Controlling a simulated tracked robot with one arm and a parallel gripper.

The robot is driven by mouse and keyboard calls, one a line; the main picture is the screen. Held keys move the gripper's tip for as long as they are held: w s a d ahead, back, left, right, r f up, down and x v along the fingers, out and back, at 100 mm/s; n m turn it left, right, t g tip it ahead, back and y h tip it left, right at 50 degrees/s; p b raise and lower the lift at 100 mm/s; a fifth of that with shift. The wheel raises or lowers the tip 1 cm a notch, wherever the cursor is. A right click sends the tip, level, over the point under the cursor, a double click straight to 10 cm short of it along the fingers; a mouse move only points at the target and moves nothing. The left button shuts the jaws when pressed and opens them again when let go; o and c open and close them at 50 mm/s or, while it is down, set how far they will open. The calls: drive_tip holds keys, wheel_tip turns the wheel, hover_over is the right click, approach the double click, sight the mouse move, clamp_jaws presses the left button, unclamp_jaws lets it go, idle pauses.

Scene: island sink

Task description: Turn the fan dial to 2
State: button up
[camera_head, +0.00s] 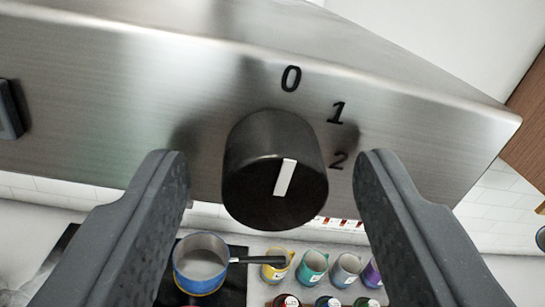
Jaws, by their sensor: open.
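The fan dial (274,170) is a black round knob with a white pointer line, on the front of a brushed metal range hood (120,85). The pointer line is close to upright in the picture, leaning slightly right at its top. The printed marks 0, 1 and 2 (339,160) curve from above the dial down its right side. My gripper (272,168) is open, with one dark finger on each side of the dial. A gap shows between each finger and the dial.
Below are a blue and yellow saucepan (201,262) on a black hob, several coloured mugs (312,266) and several jars (327,301). A black control (10,109) sits at the hood's left edge. A white tiled wall (500,205) is behind.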

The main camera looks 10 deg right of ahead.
drive_tip(key=c, duration=1)
drive_tip(key=shift+o, duration=0.2)
drive_tip(key=shift+d, duration=0.15)
drive_tip(key=shift+w, duration=0.1)
